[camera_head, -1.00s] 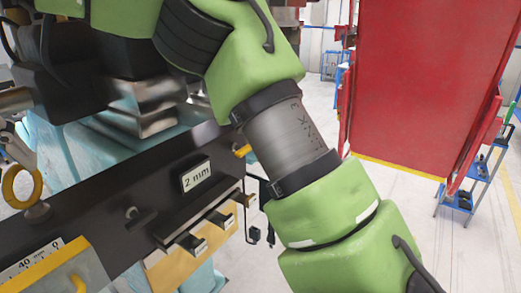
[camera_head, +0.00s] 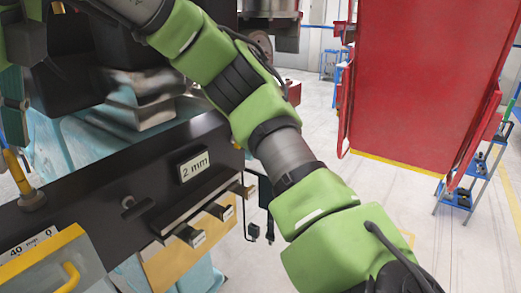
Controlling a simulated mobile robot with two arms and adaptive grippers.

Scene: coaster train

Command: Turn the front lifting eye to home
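A yellow lifting eye (camera_head: 16,170) stands on a round grey base on the black machine beam at the left edge of the head view. I see its ring nearly edge-on, as a narrow yellow band. My green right arm (camera_head: 250,115) reaches from the lower right up to the upper left, above the beam. A dark, partly cut-off part (camera_head: 14,118) is just above the eye; it may be my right gripper, but its fingers cannot be made out. Whether it touches the eye is unclear. My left gripper is not in view.
The black beam (camera_head: 90,190) carries a "2 mm" label (camera_head: 194,166) and small latches on its front. A yellow handle (camera_head: 68,277) is at the lower left. A large red panel (camera_head: 425,80) and a blue cart (camera_head: 470,180) stand at the right. Floor between is clear.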

